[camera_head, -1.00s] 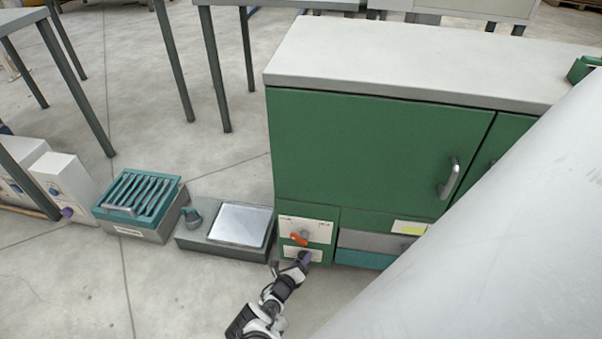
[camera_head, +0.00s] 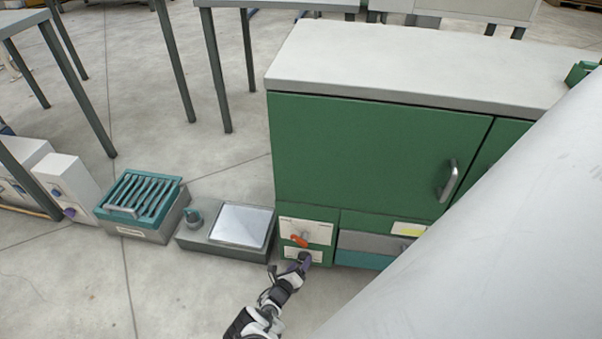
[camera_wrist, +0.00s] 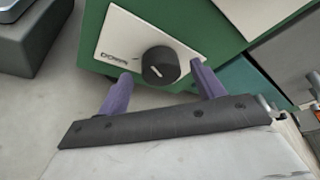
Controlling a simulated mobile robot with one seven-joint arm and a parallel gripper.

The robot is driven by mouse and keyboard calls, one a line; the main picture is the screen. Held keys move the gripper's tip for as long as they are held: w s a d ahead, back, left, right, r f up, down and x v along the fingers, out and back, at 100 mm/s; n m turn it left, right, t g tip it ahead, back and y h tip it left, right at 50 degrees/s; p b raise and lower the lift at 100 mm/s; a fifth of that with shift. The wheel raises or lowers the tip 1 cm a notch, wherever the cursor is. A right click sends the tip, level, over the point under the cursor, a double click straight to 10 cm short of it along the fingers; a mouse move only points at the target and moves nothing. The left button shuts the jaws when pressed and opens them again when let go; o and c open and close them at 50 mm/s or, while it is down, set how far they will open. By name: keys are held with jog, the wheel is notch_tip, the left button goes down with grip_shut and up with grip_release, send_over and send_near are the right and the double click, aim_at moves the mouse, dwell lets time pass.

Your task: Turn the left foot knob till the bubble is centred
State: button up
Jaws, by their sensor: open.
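A round black knob (camera_wrist: 160,65) with a white pointer mark sits on a white label plate (camera_wrist: 128,38) low on the green cabinet. A gap shows at the left finger; I cannot tell whether the right finger touches. In the head view my gripper (camera_head: 293,266) is at the lower plate, under an orange lever (camera_head: 299,241), and largely hides the knob. I see no bubble or level vial in either view.
The green cabinet (camera_head: 370,150) stands just behind the knob. To its left on the floor are a grey box with a shiny plate (camera_head: 240,225) and a teal-topped slotted box (camera_head: 141,198). A pale grey surface (camera_head: 500,230) blocks the lower right.

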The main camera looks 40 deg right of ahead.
jog(key=p+v, duration=0.6)
jog(key=v, duration=0.6)
jog(key=shift+p, duration=0.3)
jog(key=shift+w, duration=0.15)
